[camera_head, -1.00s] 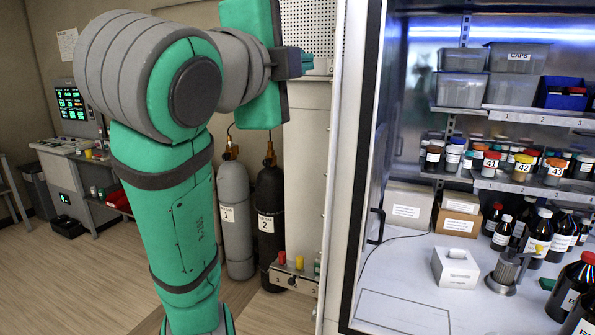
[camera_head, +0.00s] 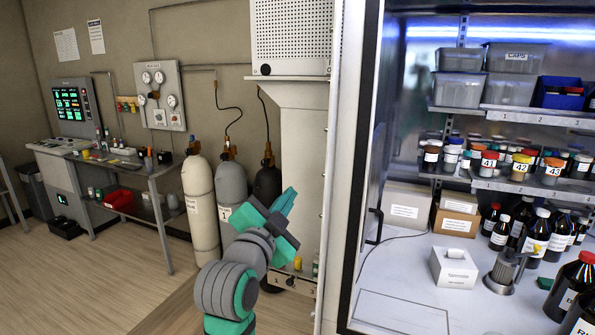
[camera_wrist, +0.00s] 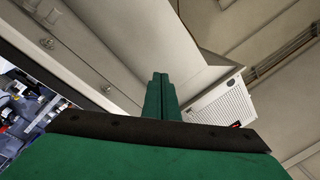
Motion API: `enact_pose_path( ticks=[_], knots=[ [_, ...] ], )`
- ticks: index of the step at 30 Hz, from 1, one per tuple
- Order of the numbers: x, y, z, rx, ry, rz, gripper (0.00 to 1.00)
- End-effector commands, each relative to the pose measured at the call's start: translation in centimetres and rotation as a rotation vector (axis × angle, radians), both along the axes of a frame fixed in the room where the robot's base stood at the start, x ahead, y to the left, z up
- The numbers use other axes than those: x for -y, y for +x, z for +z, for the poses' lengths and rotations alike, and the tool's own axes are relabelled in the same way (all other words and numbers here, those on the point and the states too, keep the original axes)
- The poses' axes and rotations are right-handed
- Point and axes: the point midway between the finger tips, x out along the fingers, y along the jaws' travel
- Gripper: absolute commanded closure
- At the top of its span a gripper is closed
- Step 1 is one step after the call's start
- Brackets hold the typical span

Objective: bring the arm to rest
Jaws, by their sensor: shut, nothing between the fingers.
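My gripper (camera_head: 289,200) is low in the middle of the head view, left of the glove box wall and in front of the gas cylinders. It points up and to the right. In the wrist view my gripper (camera_wrist: 161,78) shows its two green fingers together, with nothing between them.
The glove box post (camera_head: 345,180) stands close on the right. A white cylinder (camera_head: 199,195) and a grey cylinder (camera_head: 229,185) stand behind my arm. A side bench (camera_head: 150,165) is at the left, with open floor (camera_head: 90,275) before it. A perforated box (camera_head: 291,38) hangs above.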

Motion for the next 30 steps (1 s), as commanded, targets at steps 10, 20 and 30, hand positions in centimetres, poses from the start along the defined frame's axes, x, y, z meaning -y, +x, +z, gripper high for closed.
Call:
enact_pose_path(
  ticks=[10, 20, 30],
  knots=[
    [-0.1, -0.9, -14.1, -0.099, -0.231, 0.065, 1.00],
    [0.4, -5.2, -26.0, -0.176, -0.405, 0.139, 1.00],
    [0.7, -12.6, -36.2, -0.242, -0.539, 0.222, 1.00]
  ],
)
